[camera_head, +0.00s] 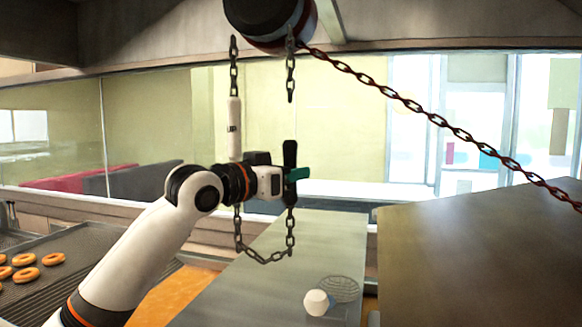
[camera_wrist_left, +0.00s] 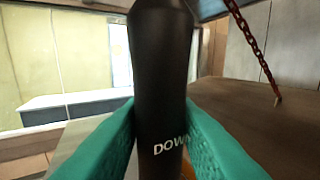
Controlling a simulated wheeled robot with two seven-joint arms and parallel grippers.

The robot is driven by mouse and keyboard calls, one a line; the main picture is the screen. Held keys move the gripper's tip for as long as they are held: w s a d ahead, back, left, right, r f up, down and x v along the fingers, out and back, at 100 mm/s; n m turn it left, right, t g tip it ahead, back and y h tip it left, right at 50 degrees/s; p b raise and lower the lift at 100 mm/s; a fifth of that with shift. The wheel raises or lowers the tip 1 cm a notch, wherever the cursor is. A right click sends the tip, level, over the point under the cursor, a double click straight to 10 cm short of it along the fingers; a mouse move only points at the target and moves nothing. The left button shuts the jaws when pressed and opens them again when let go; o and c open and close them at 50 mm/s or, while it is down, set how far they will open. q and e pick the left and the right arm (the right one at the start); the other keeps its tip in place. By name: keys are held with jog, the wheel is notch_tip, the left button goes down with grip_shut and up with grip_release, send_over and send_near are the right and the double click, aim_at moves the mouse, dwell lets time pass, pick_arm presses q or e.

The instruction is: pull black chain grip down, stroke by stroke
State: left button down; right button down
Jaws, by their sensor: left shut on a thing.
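The black chain grip (camera_head: 290,158) hangs upright on the right-hand fall of a dark chain loop below a hoist drum (camera_head: 268,18). My left gripper (camera_head: 297,174) is shut on the black grip, with its green fingers on either side. In the left wrist view the black grip (camera_wrist_left: 160,80) stands between the green fingers (camera_wrist_left: 160,135), and the letters "DOW" show on it. A white grip (camera_head: 234,128) hangs on the left-hand fall, a little higher than the black one. My right gripper is not in view.
A reddish chain (camera_head: 440,120) slopes from the drum down to the right. A grey counter (camera_head: 300,245) lies below, with a white object (camera_head: 316,302) beside a round wire grid (camera_head: 340,289). A large brown surface (camera_head: 480,250) fills the right. Doughnuts (camera_head: 26,274) lie on a rack at left.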

pick_arm(q)
notch_tip(320, 180, down, 10)
jog(key=b, duration=0.4)
jog(key=shift+r, duration=0.25)
notch_tip(320, 180, up, 10)
jog(key=p, duration=0.8)
jog(key=shift+r+p, duration=0.15)
jog(key=shift+p, duration=0.15)
notch_tip(320, 180, up, 7)
jog(key=shift+r, duration=0.1)
